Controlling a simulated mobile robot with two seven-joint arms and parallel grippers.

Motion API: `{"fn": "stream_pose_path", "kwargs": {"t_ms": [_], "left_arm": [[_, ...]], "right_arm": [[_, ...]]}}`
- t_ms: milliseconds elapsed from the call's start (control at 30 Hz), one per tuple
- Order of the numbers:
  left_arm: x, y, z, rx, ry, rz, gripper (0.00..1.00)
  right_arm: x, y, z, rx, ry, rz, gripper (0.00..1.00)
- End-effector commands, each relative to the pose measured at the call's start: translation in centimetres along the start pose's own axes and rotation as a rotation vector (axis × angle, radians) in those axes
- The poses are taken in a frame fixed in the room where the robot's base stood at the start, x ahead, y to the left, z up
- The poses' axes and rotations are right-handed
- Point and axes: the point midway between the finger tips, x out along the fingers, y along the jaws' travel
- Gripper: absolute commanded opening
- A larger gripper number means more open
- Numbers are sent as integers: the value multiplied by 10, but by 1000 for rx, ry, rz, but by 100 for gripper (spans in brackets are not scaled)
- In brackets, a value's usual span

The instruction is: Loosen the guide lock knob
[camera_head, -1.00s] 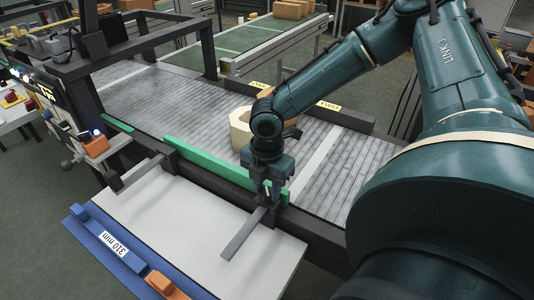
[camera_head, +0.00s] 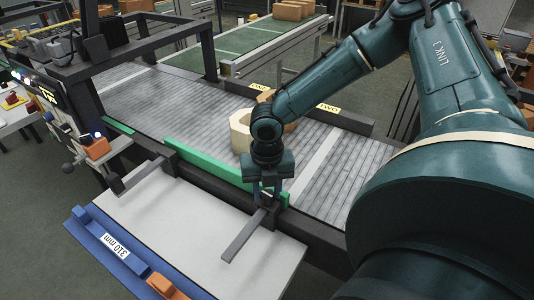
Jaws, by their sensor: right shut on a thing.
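My right gripper (camera_head: 267,201) points down at the near edge of the conveyor and is shut on the guide lock knob (camera_head: 266,203). The knob sits on the dark clamp block at the right end of the green guide rail (camera_head: 215,168), mostly hidden between the fingers. A grey flat bar (camera_head: 243,236) runs from this clamp toward the front over the white panel. A second dark clamp (camera_head: 165,162) with its own bar stands at the left end of the rail. My left gripper is not in view.
Hexagonal tan boxes (camera_head: 241,130) stand on the roller conveyor (camera_head: 190,112) behind my right wrist. A blue gauge strip labelled 310 mm (camera_head: 116,246) with an orange piece (camera_head: 166,287) lies along the front of the white panel (camera_head: 180,218). A dark frame (camera_head: 140,45) rises at the left.

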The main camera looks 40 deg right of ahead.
Motion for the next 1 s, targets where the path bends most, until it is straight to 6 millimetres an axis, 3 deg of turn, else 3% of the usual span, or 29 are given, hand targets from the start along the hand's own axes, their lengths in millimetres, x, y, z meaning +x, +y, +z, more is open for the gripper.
{"fn": "stream_pose_path", "kwargs": {"t_ms": [567, 600, 867, 1000], "left_arm": [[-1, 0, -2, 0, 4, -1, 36], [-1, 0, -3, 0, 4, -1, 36], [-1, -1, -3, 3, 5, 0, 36], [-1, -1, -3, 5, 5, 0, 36]], "right_arm": [[0, 0, 1, -35, -2, 0, 11], [0, 0, 1, -35, -2, 0, 34], [0, 0, 0, -35, -1, 0, 55], [0, 0, 0, -35, -1, 0, 55]]}}
